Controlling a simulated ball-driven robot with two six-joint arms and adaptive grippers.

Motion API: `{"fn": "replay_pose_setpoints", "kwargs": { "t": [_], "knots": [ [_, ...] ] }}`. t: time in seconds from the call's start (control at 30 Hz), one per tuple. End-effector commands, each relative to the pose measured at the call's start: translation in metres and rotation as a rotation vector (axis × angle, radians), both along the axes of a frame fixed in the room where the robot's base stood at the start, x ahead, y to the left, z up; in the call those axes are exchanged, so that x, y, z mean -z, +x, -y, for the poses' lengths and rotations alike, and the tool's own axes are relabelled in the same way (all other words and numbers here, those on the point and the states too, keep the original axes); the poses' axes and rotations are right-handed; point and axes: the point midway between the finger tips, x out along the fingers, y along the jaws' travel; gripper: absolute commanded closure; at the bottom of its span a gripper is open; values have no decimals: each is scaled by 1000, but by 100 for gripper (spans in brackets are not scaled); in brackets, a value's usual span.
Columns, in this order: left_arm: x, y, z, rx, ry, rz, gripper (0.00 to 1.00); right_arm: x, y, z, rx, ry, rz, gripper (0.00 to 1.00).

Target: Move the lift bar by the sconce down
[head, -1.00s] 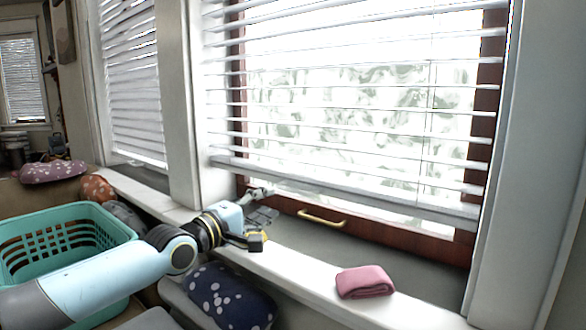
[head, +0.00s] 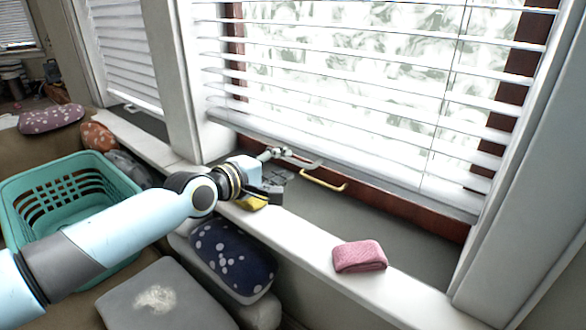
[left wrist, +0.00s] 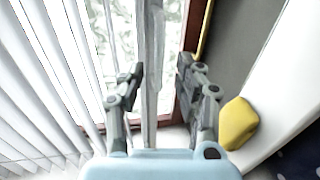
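The blind's pale bottom rail (head: 400,184), which I take as the lift bar, hangs across the lower window and slopes down to the right in the head view. In the left wrist view the rail (left wrist: 152,70) runs lengthwise between the fingers of my left gripper (left wrist: 160,85). The fingers are apart, with gaps visible beside the rail. In the head view my left gripper (head: 284,168) is at the rail's lower left, above the sill. A gold handle (head: 325,183) on the brown sash is just right of it. No sconce shows. My right gripper is out of view.
A yellow object (head: 252,202) lies on the sill below my left gripper. A folded pink cloth (head: 360,256) lies on the sill to the right. A teal basket (head: 30,190) and a dotted navy cushion (head: 232,258) are below. The sill between them is mostly clear.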

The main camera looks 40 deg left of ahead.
Motion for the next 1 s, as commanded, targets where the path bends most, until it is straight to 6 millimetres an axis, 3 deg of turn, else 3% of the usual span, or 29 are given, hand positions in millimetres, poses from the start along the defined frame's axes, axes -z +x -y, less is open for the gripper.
{"fn": "replay_pose_setpoints", "kwargs": {
  "t": [0.03, 0.23, 0.6, 0.87, 1.0],
  "knots": [
    [6, 10, 1, -2, -3, 1, 66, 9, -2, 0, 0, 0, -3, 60],
    [9, 36, 3, 0, -2, 1, 66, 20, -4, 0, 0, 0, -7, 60],
    [8, 43, 3, 0, 0, 1, 66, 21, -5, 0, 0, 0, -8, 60],
    [8, 42, 3, 0, 0, 0, 98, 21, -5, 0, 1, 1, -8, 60],
    [8, 42, 3, 0, 0, 0, 100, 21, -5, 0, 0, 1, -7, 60]
  ]
}}
